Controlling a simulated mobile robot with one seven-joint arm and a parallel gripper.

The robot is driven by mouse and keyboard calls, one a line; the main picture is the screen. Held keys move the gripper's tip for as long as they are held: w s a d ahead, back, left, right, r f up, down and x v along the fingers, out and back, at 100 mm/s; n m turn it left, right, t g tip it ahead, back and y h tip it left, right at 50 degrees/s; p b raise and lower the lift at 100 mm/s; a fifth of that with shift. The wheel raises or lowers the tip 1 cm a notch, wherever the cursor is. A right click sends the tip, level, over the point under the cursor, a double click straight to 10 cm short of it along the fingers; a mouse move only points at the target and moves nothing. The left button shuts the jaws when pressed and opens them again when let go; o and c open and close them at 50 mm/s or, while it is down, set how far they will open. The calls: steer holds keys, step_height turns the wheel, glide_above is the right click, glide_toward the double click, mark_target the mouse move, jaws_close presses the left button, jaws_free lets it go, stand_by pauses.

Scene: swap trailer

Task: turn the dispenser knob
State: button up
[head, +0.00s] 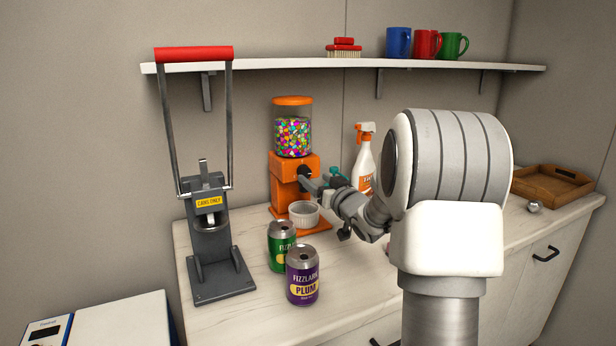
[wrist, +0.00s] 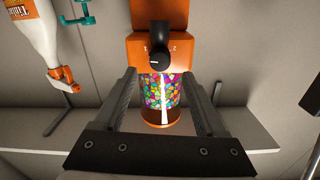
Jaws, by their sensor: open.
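The orange dispenser (head: 294,167) stands on the counter against the wall, with a clear globe of coloured candy on top. Its black knob (head: 304,171) is on its front, partly hidden by my gripper (head: 314,182). In the wrist view, which is upside down, the knob (wrist: 160,58) shows with small marks beside it on the orange body. My gripper (wrist: 160,74) is open there, with one finger on each side of the knob's line. The fingers look apart from the knob; how far their tips are from it is hard to tell. A white cup (head: 304,214) sits on the dispenser's base.
Green and purple cans (head: 302,276) stand in front of the dispenser. A can crusher (head: 212,235) is at left. A spray bottle (head: 364,160) stands right of the dispenser, close to my arm. A shelf (head: 290,65) runs above. A wooden tray (head: 550,185) is at right.

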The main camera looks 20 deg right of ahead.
mark_target(307, 173)
steer(key=shift+w+a, duration=0.1)
steer(key=shift+w, duration=2.65)
jaws_close()
